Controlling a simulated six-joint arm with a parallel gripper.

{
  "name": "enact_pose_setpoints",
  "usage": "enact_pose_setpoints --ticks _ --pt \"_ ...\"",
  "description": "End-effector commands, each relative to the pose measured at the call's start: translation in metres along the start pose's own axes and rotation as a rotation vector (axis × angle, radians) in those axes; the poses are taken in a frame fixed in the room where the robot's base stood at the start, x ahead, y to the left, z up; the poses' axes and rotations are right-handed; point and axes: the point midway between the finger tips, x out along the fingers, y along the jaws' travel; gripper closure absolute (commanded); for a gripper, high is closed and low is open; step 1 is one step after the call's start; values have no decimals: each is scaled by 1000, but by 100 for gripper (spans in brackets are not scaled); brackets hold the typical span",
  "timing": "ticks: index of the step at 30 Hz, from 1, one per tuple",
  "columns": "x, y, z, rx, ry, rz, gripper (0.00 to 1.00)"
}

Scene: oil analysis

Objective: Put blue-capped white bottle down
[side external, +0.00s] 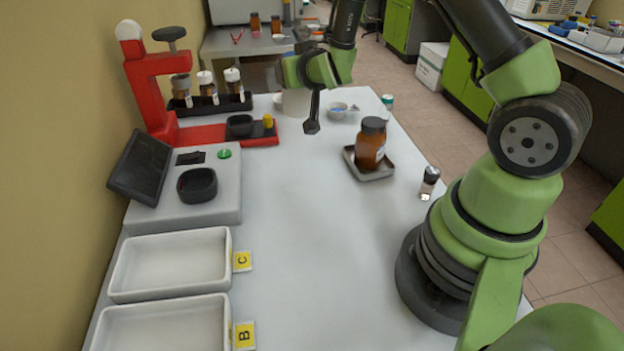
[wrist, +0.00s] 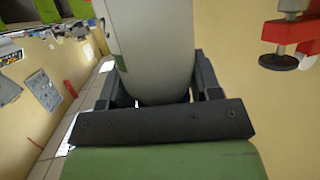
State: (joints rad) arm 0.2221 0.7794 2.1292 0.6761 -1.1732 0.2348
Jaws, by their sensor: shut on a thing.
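The white bottle (wrist: 150,45) fills the middle of the wrist view, between the two dark fingers of my gripper (wrist: 155,88). Its blue cap is not visible. In the side external view, the bottle is a pale shape (side external: 296,103) beside my gripper (side external: 312,125), partly hidden by it. My gripper is shut on the bottle, near the far part of the white table (side external: 310,225). The bottle appears held above the table; its exact height is hard to tell.
A brown bottle (side external: 370,145) stands on a small tray (side external: 376,174) to the right. A small vial (side external: 429,183) is nearby. A red stand (side external: 150,95), a rack of vials (side external: 228,102) and trays (side external: 170,264) line the left. The middle of the table is clear.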

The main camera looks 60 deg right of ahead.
Motion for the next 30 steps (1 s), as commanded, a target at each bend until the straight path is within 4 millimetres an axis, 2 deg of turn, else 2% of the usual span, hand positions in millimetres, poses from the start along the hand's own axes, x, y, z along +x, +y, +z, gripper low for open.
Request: enact_pose_setpoints --ticks 5,11,17,21,25,30 --pt "-6 -6 2 -64 0 -172 69" --pt "-29 -22 14 -171 -2 -478 69" --pt "-76 -39 35 -296 -3 -827 69" --pt "-118 -46 49 -381 -1 -1057 69" --pt "-152 -48 58 -441 0 -1215 69" --pt "-177 -47 63 -483 1 -1329 69"
